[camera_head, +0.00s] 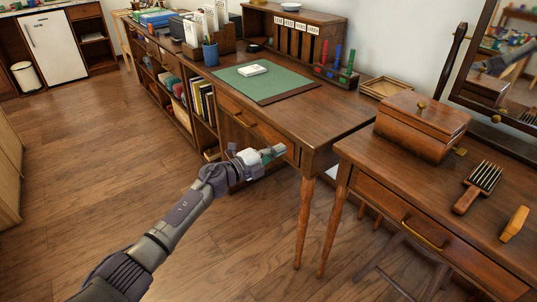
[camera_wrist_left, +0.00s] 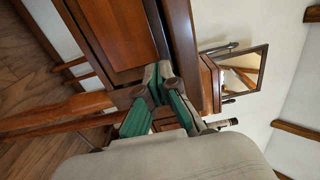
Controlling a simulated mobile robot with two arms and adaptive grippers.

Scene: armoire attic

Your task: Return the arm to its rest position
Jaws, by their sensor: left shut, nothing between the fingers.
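My left arm reaches in from the lower left in the head view. Its gripper (camera_head: 272,153) is in front of the wooden desk's drawer front (camera_head: 252,122), near the desk's right end. In the left wrist view the gripper (camera_wrist_left: 160,82) shows its green-padded fingers, shut with nothing between them. The desk's wood is close beyond the fingertips there; I cannot tell whether they touch it. My right gripper is in neither view.
The desk (camera_head: 335,110) holds a green mat (camera_head: 240,78), a blue pen cup (camera_head: 210,54) and organizers. Open floor (camera_head: 100,150) lies left of the arm.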

